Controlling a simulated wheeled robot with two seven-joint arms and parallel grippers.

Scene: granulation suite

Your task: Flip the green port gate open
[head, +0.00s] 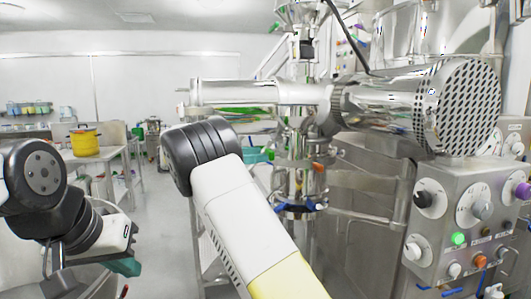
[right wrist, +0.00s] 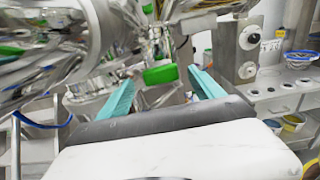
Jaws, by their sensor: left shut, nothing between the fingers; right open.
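A small bright green block, which looks like the green port gate (right wrist: 160,75), shows in the right wrist view among shiny steel fittings. It lies between the two teal fingers of my right gripper (right wrist: 163,92) in the picture. The gripper is open and a gap shows on each side of the block; I cannot tell how far beyond the fingertips it is. In the head view my right arm hides part of the machine and I cannot make out the gate clearly. My left gripper (head: 125,267) is low at the left in the head view, shut and empty, away from the machine.
The steel machine has a horizontal cylinder (head: 235,92) and a perforated round drum end (head: 458,106). A control panel (head: 465,225) with knobs and buttons stands at the right. A yellow pot (head: 84,142) is on a table behind left. Open floor lies between.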

